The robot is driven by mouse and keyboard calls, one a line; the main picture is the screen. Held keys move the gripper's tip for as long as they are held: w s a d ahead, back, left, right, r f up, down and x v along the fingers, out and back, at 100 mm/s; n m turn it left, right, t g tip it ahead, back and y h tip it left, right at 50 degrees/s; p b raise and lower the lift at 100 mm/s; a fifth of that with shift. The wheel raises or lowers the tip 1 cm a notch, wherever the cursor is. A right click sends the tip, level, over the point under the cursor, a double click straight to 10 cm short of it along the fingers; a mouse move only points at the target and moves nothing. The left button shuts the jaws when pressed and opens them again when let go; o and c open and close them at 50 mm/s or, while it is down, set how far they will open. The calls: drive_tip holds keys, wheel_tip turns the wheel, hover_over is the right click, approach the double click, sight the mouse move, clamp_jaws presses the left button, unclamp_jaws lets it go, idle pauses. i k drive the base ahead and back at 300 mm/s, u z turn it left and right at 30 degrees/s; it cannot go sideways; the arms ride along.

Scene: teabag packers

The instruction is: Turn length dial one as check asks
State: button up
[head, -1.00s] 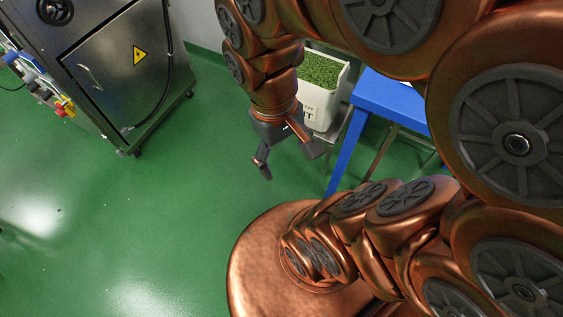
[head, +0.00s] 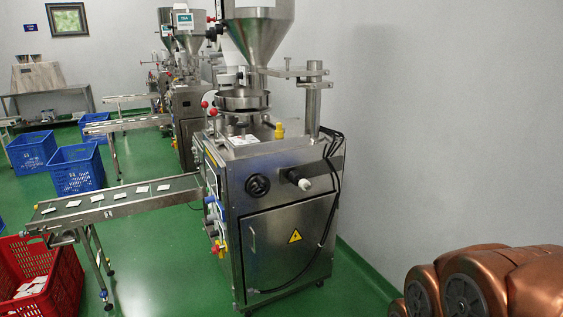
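The nearest steel teabag packer (head: 280,245) stands in the middle of the head view. A round black knob (head: 257,185) is on its upper front face, above the door. To the right of it a black hand knob with a pale end (head: 302,182) sticks out. I cannot tell which of these, if either, is length dial one; no label or scale is readable. The left side of the machine with its coloured fittings (head: 214,222) is seen at a steep angle. My gripper is out of view; only copper links of my arm show at the lower right.
A conveyor (head: 125,201) with several teabags extends left from the packer. A red crate (head: 70,281) stands at the lower left, and blue crates (head: 77,169) stand behind. More packers (head: 187,100) line up farther back. A grey wall is on the right. Green floor (head: 165,265) is clear before the packer.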

sight(216, 233)
drive_tip(key=z, duration=1.7)
drive_tip(key=k, duration=1.15)
drive_tip(key=u, duration=2.05)
drive_tip(key=i, duration=0.5)
drive_tip(key=z, duration=0.05)
